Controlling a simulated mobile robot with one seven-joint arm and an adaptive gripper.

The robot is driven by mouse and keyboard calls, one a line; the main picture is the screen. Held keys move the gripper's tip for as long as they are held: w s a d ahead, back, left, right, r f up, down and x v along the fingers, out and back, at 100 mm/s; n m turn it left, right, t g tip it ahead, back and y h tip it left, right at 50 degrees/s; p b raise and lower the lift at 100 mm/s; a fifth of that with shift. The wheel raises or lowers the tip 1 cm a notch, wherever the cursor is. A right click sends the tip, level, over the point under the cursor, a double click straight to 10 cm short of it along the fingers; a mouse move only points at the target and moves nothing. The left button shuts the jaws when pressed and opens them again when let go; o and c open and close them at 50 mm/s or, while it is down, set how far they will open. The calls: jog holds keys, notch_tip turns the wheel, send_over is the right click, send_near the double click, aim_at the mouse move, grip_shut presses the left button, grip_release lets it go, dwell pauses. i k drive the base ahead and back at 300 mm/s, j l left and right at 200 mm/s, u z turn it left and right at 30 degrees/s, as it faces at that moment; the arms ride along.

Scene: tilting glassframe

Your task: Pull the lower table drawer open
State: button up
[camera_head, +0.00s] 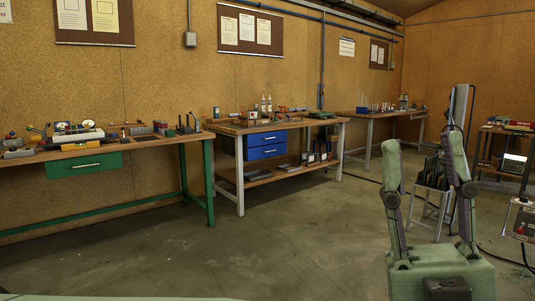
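Two blue drawers are stacked under the left part of the middle wooden-topped table (290,126). The upper drawer (258,138) and the lower drawer (258,153) both look closed, with fronts roughly flush. Each has a pale handle strip, small at this distance. My gripper (423,160) is large in the right foreground, pale green, its two fingers pointing up and spread apart. It is open, with nothing seen between the fingers. It is well to the right of the drawers and much nearer to the camera, touching neither.
A green-legged workbench (130,146) with one green drawer (84,164) stands at left. The middle table has a low shelf (265,176) holding items. The grey floor (270,235) before the drawers is clear.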

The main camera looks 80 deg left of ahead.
aim_at(253, 153)
jog(key=u, duration=2.75)
jog(key=i+z, duration=0.15)
jog(key=i, duration=4.55)
jog(key=i+z, duration=0.2)
jog(key=i, duration=0.7)
